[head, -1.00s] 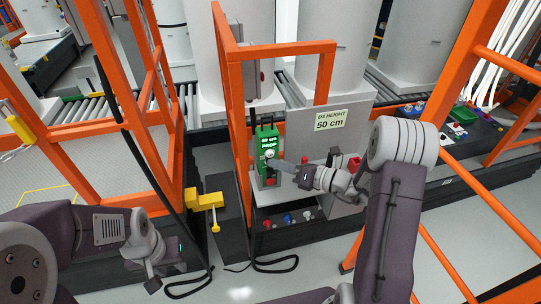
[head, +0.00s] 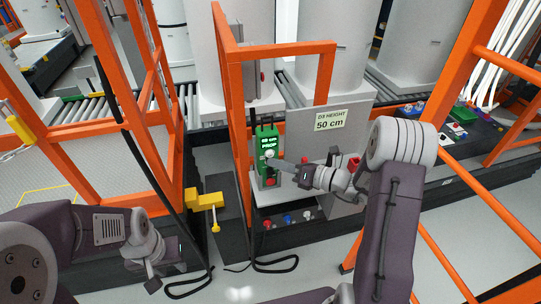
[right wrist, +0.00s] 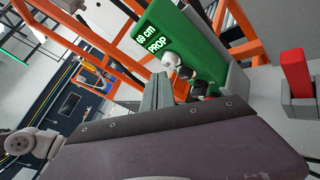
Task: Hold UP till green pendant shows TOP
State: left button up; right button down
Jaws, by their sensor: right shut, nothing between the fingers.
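The green pendant (head: 267,145) stands upright on a post in the orange frame.
A sign (head: 330,120) reads "D3 HEIGHT 50 cm". A red block (right wrist: 295,73) stands right of the pendant. Orange frame bars (head: 232,110) rise close around it.

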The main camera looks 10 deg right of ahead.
jog(key=shift+w, duration=0.3)
jog(key=shift+w, duration=0.55)
dwell(1.9)
jog(key=shift+s, duration=1)
jog(key=shift+s, duration=0.1)
jog(key=s, duration=0.4)
jog(key=shift+s+d, duration=0.1)
jog(key=shift+s, duration=0.3)
